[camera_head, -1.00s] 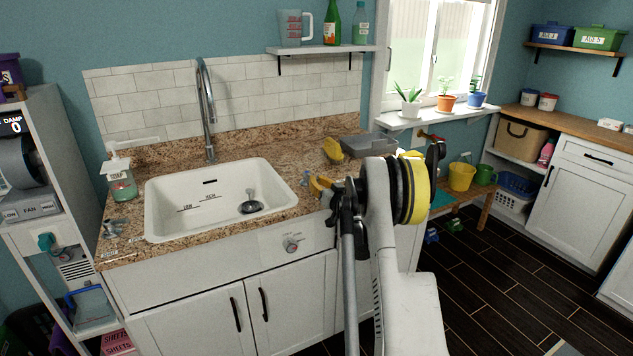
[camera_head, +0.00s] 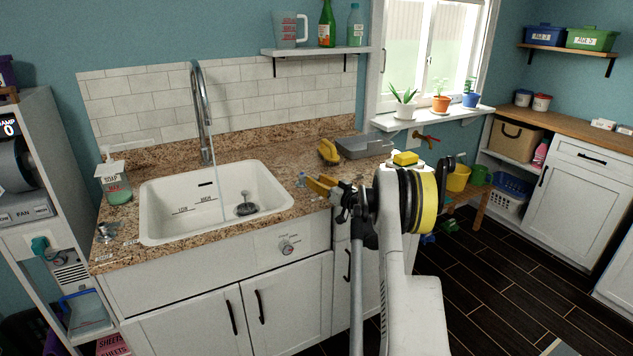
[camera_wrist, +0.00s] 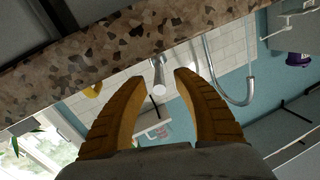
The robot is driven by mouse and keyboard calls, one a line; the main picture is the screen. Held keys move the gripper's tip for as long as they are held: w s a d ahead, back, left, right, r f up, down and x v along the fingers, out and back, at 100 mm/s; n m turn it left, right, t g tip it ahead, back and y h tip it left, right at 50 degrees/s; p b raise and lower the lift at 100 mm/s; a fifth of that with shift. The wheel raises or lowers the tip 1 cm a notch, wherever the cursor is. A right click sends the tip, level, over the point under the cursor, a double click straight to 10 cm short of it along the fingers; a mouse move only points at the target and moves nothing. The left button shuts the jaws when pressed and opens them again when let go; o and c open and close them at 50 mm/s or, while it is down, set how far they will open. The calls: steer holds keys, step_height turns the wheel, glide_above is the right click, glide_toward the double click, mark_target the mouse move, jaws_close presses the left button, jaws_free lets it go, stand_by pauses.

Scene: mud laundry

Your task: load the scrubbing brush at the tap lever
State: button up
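My gripper (camera_head: 322,187) has orange-yellow fingers and is over the front edge of the counter, right of the sink. In the wrist view my gripper (camera_wrist: 160,78) is open and empty. A small grey lever-like fitting (camera_head: 301,179) stands on the counter just left of the fingertips. In the wrist view the fitting (camera_wrist: 158,78) appears in the gap between the fingers, apart from them; I cannot tell surely that it is the tap lever. A yellow object (camera_head: 328,151), perhaps the scrubbing brush, stands at the back of the counter. It partly shows in the wrist view (camera_wrist: 93,90).
The white sink (camera_head: 160,213) with a tall curved tap (camera_head: 203,110) is left of my gripper. A grey tray (camera_head: 362,147) is at the back right of the counter. A soap bottle (camera_head: 115,185) stands at the left. A shelf (camera_head: 315,50) hangs above.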

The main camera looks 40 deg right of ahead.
steer(key=shift+s, duration=0.1)
steer(key=s, duration=1.2)
steer(key=shift+a, duration=0.15)
steer(key=shift+w, duration=0.1)
